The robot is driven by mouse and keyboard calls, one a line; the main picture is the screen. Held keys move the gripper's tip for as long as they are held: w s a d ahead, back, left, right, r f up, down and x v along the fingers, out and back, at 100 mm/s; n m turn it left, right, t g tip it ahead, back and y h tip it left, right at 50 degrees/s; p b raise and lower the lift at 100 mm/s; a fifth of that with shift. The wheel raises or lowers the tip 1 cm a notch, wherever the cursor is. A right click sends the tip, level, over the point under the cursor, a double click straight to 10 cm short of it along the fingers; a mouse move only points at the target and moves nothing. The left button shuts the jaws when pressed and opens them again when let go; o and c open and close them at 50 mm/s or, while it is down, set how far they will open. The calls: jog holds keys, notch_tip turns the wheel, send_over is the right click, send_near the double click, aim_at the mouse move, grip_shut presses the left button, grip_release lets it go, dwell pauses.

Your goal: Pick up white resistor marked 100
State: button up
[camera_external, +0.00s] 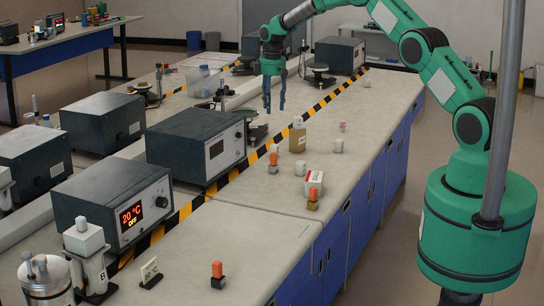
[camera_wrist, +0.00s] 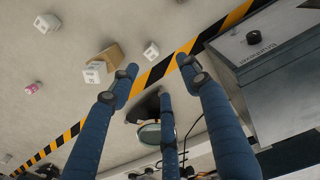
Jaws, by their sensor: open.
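Several small white blocks with dark marks stand on the bench. One (camera_external: 338,146) is right of a brown box and also shows at the upper left of the wrist view (camera_wrist: 47,22). A third white piece (camera_external: 273,149) is left of the box and shows near the top centre of the wrist view (camera_wrist: 151,50). I cannot read which is marked 100. My gripper (camera_external: 274,105) is open and empty, fingers down, above the bench behind these blocks; its blue fingers fill the wrist view (camera_wrist: 158,76).
The brown box (camera_external: 298,142), a pink piece (camera_external: 343,127), a white carton (camera_external: 314,186) and orange-topped pieces (camera_external: 312,203) stand nearby. Grey instruments (camera_external: 195,145) line the left along a yellow-black stripe (camera_external: 232,174). The front bench surface (camera_external: 240,235) is largely clear.

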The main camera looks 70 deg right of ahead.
send_over(275, 145)
notch_tip(275, 145, down, 5)
jog(key=shift+a, duration=0.1)
jog(key=shift+f, duration=4.3)
jog(key=shift+f+b, duration=0.4)
jog(key=shift+f, duration=2.2)
jog(key=c, duration=1.1)
